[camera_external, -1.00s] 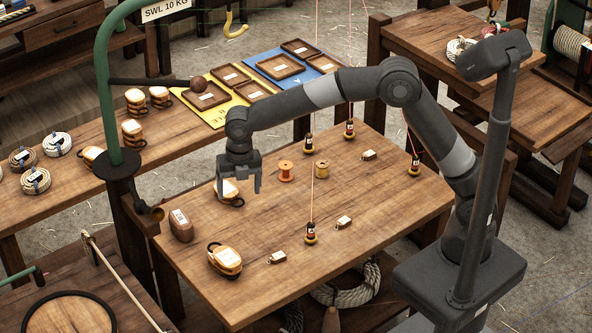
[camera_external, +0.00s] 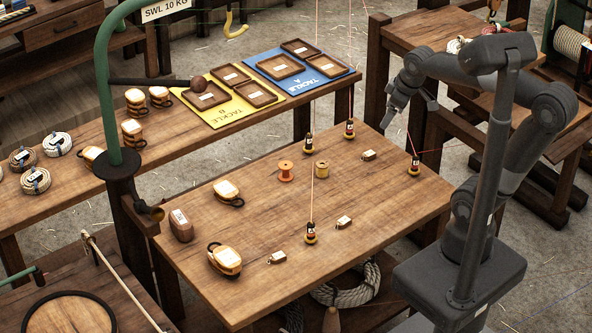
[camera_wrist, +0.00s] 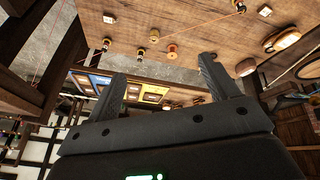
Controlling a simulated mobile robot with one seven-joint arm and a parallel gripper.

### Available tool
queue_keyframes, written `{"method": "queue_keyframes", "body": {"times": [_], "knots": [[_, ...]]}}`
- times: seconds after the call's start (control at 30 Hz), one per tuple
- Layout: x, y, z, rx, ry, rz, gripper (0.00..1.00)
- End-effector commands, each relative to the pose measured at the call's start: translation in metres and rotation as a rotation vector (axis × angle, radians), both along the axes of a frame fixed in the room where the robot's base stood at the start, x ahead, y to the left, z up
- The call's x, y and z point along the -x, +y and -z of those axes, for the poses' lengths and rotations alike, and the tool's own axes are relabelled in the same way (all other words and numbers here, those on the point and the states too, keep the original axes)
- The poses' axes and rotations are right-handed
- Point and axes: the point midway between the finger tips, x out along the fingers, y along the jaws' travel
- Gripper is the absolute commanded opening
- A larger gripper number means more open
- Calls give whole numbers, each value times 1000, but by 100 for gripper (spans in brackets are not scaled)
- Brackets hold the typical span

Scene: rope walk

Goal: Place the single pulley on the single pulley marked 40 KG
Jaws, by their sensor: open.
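A small wooden pulley (camera_external: 226,189) with a pale label and dark strap lies alone on the worktable (camera_external: 270,225), left of the spools. A larger wooden pulley (camera_external: 225,259) lies near the table's front left edge. More wooden pulleys stand on the long bench: a stack (camera_external: 135,101), another (camera_external: 159,96), one nearer (camera_external: 132,131) and one lying over (camera_external: 92,155). Their label text is too small to read, so I cannot tell which is marked 40 KG. My gripper (camera_external: 393,105) is open and empty, raised beyond the table's back right side; its spread fingers also show in the wrist view (camera_wrist: 166,85).
Upright bobbins (camera_external: 311,233) with taut lines rising from them stand on the table. An orange spool (camera_external: 285,171), small tags and a brown block (camera_external: 181,224) lie there. A green post (camera_external: 105,90) rises at the left. Yellow (camera_external: 218,117) and blue (camera_external: 323,66) tackle boards hold trays.

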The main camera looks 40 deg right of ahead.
Motion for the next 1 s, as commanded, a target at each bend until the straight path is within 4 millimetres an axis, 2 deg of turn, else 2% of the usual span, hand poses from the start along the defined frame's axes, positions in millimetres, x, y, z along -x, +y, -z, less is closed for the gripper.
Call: {"method": "queue_keyframes", "body": {"times": [0.03, 0.1, 0.3, 0.43, 1.0], "knots": [[15, -14, 3, -34, -18, 99, 80], [32, -27, 9, -80, -34, 221, 80], [60, -46, 22, -169, -65, 439, 80], [66, -49, 25, -188, -71, 485, 80], [65, -49, 25, -189, -71, 483, 80]]}}
